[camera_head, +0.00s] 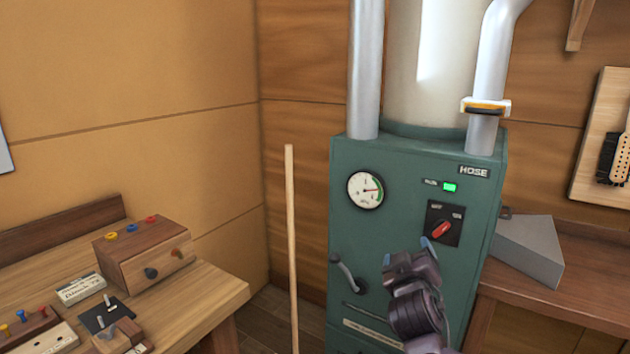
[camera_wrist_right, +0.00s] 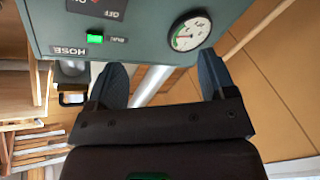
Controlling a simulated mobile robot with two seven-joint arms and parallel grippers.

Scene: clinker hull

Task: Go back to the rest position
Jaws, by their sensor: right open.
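My right gripper (camera_head: 406,252) is in front of the green cabinet (camera_head: 400,165), just below the rotary switch (camera_head: 441,229) with the red knob. Its two blue-tipped fingers stand apart and hold nothing. In the right wrist view the gripper (camera_wrist_right: 163,80) also shows spread fingers with nothing between them. The cabinet face there appears upside down, with the gauge (camera_wrist_right: 191,34) and lit green lamp (camera_wrist_right: 95,38). I cannot tell whether the fingers touch the cabinet. My left gripper does not show.
A wooden bench (camera_head: 200,302) with a wooden box (camera_head: 143,252) and small parts stands at left. A pole (camera_head: 291,240) stands upright beside the cabinet. A grey wedge-shaped box (camera_head: 530,250) sits on the right bench (camera_head: 590,285). A lever (camera_head: 345,272) juts from the cabinet.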

